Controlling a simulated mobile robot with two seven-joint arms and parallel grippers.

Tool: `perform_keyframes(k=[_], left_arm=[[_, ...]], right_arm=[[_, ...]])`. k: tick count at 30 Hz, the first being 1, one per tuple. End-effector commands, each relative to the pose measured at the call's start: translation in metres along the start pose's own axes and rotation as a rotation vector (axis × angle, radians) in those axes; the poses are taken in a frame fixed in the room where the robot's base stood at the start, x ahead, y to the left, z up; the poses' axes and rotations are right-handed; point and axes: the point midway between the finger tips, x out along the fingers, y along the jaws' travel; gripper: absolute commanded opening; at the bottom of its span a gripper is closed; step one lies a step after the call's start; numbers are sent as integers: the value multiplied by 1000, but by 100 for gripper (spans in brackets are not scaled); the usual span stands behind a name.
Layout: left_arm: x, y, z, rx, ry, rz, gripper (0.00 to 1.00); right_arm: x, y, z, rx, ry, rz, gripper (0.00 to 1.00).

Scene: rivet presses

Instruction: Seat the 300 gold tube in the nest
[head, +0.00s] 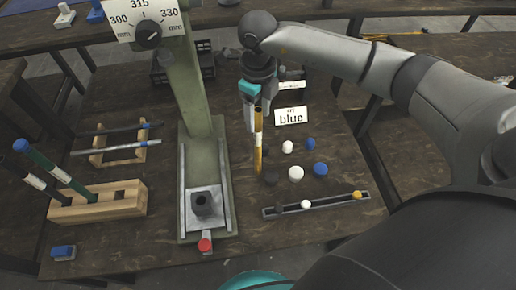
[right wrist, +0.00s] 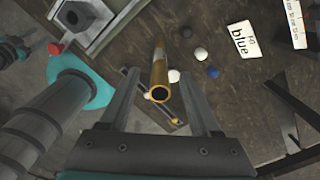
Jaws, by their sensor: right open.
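My right gripper (head: 257,115) is open, pointing down at the tube's top, with a finger on either side; contact cannot be told.
The green press column (head: 185,85) carries a dial sign (head: 146,18). A wooden block (head: 100,203) holds tubes, and a rack (head: 118,150) holds more. A "blue" card (head: 291,116), several white and blue caps, and a slotted rail (head: 315,205) lie right of the tube.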

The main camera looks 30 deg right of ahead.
Motion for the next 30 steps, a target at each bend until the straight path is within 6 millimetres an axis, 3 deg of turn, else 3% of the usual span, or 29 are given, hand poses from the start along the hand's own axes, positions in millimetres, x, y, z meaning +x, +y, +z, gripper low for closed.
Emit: perform_keyframes(k=[7, 23, 30], left_arm=[[0, 0, 0, 0, 0, 0, 50], [0, 0, 0, 1, 1, 0, 50], [0, 0, 0, 1, 1, 0, 50]], right_arm=[[0, 0, 0, 0, 0, 0, 61], [0, 0, 0, 0, 1, 1, 2], [0, 0, 0, 0, 0, 0, 0]])
